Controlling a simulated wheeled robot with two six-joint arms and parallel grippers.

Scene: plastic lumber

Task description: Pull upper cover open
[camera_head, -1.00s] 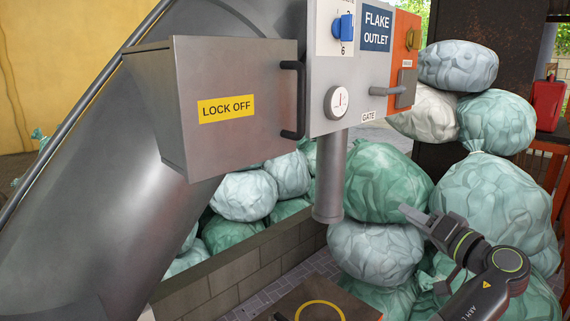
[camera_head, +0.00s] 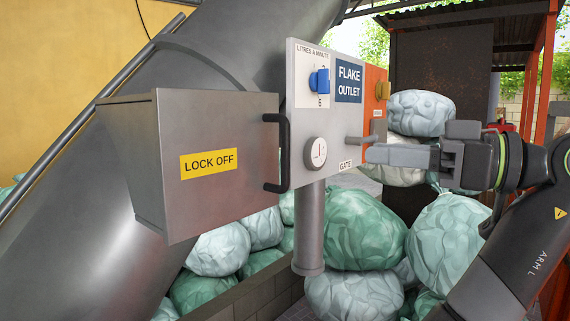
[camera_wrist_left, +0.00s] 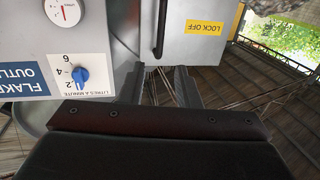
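The grey metal cover (camera_head: 215,205) with a yellow LOCK OFF label stands left of the control panel (camera_head: 300,115). Its black upright bar handle (camera_head: 284,150) is on its right edge. My left gripper (camera_head: 385,155) comes in from the right in the head view, its fingers pointing left toward the handle, with a gap between. In the left wrist view my left gripper (camera_wrist_left: 158,88) has its two fingers apart with nothing between them. The handle (camera_wrist_left: 161,30) shows beyond them, roughly in line with the gap. My right gripper is not in view.
The panel carries a blue knob (camera_head: 319,81), a round gauge (camera_head: 315,152) and a grey gate lever (camera_head: 362,140) near my left gripper. A pipe (camera_head: 309,235) hangs below it. Green and white bags (camera_head: 362,230) are piled below and behind. A large grey duct (camera_head: 80,240) stands at left.

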